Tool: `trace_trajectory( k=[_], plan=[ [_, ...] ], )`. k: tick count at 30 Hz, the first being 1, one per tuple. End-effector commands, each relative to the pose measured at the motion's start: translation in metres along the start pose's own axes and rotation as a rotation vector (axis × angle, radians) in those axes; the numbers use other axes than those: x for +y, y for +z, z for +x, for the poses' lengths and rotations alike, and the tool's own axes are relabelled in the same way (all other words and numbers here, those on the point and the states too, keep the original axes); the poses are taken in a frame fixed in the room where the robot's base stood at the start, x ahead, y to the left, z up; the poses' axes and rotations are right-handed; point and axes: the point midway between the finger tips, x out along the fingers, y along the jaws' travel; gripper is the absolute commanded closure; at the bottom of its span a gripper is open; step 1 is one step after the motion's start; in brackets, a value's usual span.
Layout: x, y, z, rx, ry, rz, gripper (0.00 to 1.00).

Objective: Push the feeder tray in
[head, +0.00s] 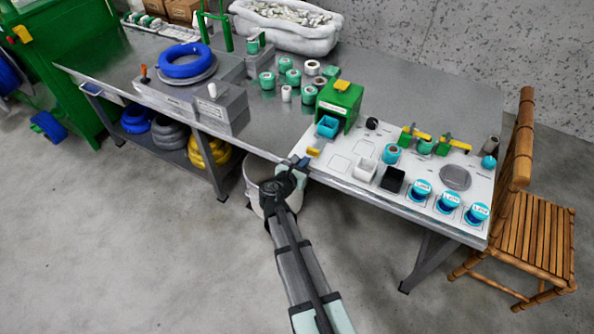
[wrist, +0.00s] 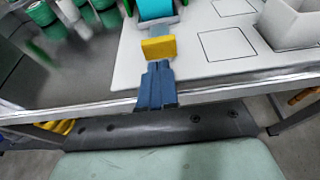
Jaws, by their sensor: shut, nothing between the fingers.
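The green feeder box (head: 340,106) stands on the white board, with a yellow block on top. The teal feeder tray (head: 327,127) sticks out of its front. A grey bar runs from the tray towards me to a yellow handle (head: 313,152). In the wrist view the teal tray (wrist: 155,9) is cut off at the top edge, and the yellow handle (wrist: 158,48) is below it. My gripper (head: 301,162) is at the table's front edge, its blue fingers (wrist: 157,70) shut and empty. The fingertips point at the handle and are very close to it; I cannot tell whether they touch.
The white board (head: 335,165) holds a white bin (head: 365,170), a black bin (head: 392,180) and several teal spools to the right. Green and white spools (head: 285,65) stand behind left. A grey block (head: 222,108) is left. A wooden chair (head: 525,215) stands right.

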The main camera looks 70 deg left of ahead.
Motion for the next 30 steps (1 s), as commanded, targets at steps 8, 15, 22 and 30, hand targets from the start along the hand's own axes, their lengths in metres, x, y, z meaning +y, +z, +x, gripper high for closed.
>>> trace_trajectory(
  k=[8, 15, 22, 30],
  plan=[
    [0.000, 0.007, 0.021, 0.000, -0.001, 0.001, 1.00],
    [0.000, 0.008, 0.023, 0.000, 0.000, 0.000, 1.00],
    [0.000, 0.008, 0.025, 0.000, 0.000, 0.000, 1.00],
    [0.002, 0.021, 0.071, -0.001, -0.003, 0.001, 1.00]
  ],
)
